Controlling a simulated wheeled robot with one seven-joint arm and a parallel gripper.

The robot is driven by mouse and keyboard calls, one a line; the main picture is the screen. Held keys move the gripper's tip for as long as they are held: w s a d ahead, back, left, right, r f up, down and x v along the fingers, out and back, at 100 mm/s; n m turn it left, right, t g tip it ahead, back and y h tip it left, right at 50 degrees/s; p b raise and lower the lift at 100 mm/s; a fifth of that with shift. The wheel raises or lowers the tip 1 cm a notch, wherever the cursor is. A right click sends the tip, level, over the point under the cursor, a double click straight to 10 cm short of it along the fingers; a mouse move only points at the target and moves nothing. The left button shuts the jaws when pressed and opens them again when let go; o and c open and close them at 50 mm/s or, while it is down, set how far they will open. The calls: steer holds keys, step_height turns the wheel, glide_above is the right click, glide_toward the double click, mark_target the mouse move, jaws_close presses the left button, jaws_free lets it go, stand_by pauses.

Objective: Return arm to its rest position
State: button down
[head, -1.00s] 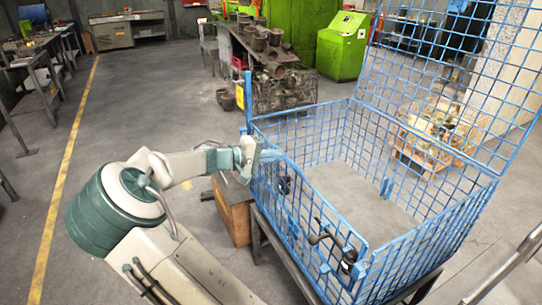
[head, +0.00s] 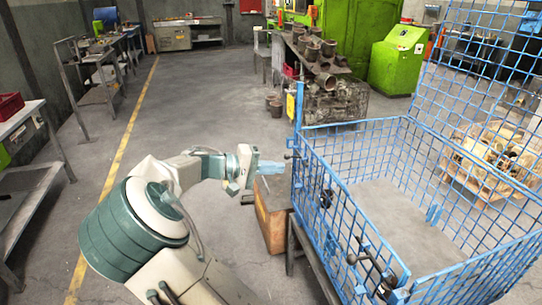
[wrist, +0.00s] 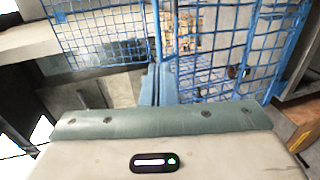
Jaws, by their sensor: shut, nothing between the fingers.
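My arm reaches from the lower left of the head view, bent at its elbow. My gripper (head: 277,167) is shut and empty, with its pale blue fingers pointing right. It is just left of the near-left side of the blue wire cage (head: 338,157). In the picture a small gap lies between the fingertips and the mesh. In the wrist view the shut fingers (wrist: 160,82) point toward the blue mesh (wrist: 215,48), which fills much of the upper part.
The cage's lid stands raised at the right. A brown wooden box (head: 272,222) is on the floor just below my gripper. Metal tables (head: 30,190) stand at the left. Open floor and a yellow line (head: 117,155) lie between. A green machine (head: 397,60) is behind.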

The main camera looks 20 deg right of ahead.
steer(key=s+d+f+g+y, duration=0.2)
steer(key=s+d+f+y, duration=0.2)
steer(key=s+f+y, duration=0.55)
steer(key=s+a+r+t+y, duration=0.2)
steer(key=s+a, duration=0.3)
steer(key=s, duration=0.4)
steer(key=s+a+r+t+y, duration=0.3)
steer(key=s+a+r+y, duration=0.1)
steer(key=s, duration=0.5)
steer(key=shift+a+r, duration=0.2)
steer(key=shift+a, duration=0.15)
steer(key=shift+w, duration=0.1)
